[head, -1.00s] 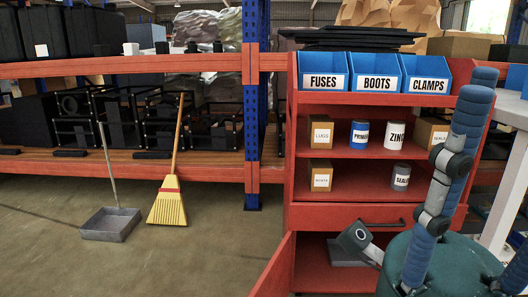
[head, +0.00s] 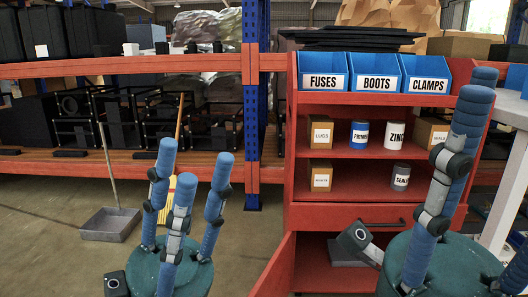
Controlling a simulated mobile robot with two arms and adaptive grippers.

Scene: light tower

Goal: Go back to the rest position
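My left gripper (head: 192,165) stands in the lower left of the head view, its blue, jointed fingers upright and apart. It is open, with nothing between the fingers, in front of the broom. My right gripper (head: 477,88) is large and close at the lower right. Its blue fingers are upright and look spread, with nothing seen between them, though part of it is cut off by the picture edge. It stands in front of the right side of the red cabinet (head: 355,214).
The cabinet holds blue bins (head: 376,68), boxes and cans, and its lower door (head: 275,268) stands open. A yellow broom (head: 165,213) is partly hidden behind my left gripper. A dustpan (head: 108,225) stands left on the open floor. A pale table (head: 508,192) is at the right.

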